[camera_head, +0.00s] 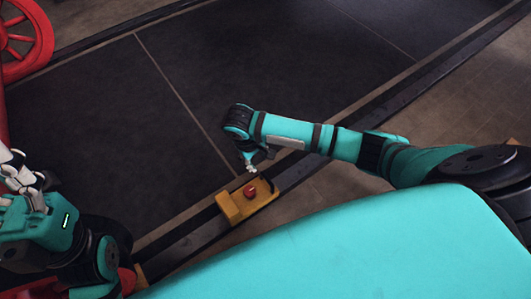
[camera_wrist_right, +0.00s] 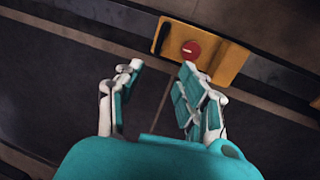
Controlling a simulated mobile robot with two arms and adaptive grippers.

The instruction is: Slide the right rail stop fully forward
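The yellow rail stop (camera_head: 231,207) with a red knob (camera_head: 250,192) sits on the dark rail in the lower middle of the head view. It also shows at the top of the right wrist view (camera_wrist_right: 225,62), with its red knob (camera_wrist_right: 191,49) and a dark bar at its left end. My right gripper (camera_head: 256,166) is just beyond the stop in the head view. In the wrist view its two fingers (camera_wrist_right: 160,72) are apart with nothing between them. One fingertip looks close to the stop; contact is unclear. My left gripper (camera_head: 25,180) is at the left edge, partly cut off.
The dark rail (camera_head: 300,172) runs diagonally from lower left to upper right beside a dark panelled floor (camera_head: 110,120). A red spoked wheel (camera_head: 25,40) stands at top left. A small yellow piece (camera_head: 140,278) shows at the rail's lower left. The floor beyond the rail is clear.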

